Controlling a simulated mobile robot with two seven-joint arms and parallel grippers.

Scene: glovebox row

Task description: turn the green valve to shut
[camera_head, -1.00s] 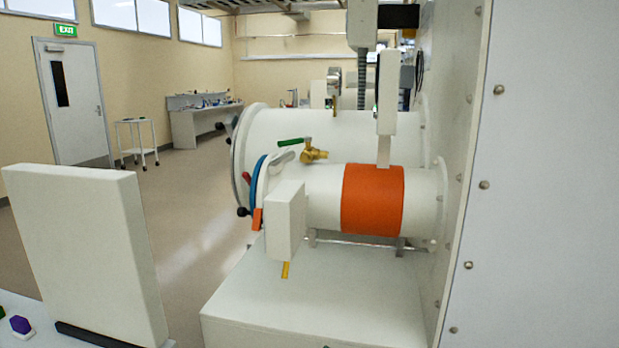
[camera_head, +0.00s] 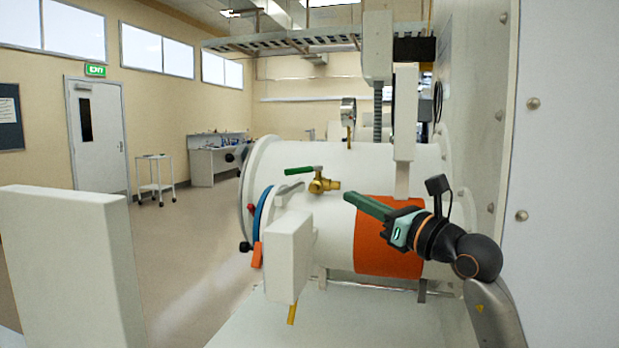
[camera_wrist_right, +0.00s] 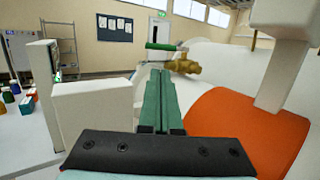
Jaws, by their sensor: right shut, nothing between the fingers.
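The green valve is a brass body (camera_head: 322,185) with a green lever handle (camera_head: 304,170) on top of the smaller white cylinder. The handle points left, along the cylinder. In the right wrist view the green handle (camera_wrist_right: 162,46) and brass body (camera_wrist_right: 183,66) show just beyond my fingertips. My right gripper (camera_head: 352,197) comes in from the right over the orange band, with its long green fingers pointing left toward the valve. It is shut and empty, and appears apart from the valve. It also shows in the right wrist view (camera_wrist_right: 160,78). My left gripper is not in view.
The white cylinder (camera_head: 337,225) carries an orange band (camera_head: 375,258) and a blue-rimmed door (camera_head: 262,220). A white upright post (camera_head: 404,120) stands behind the band. A white box (camera_head: 288,258) is in front of the cylinder. A white wall with bolts (camera_head: 560,150) closes the right side.

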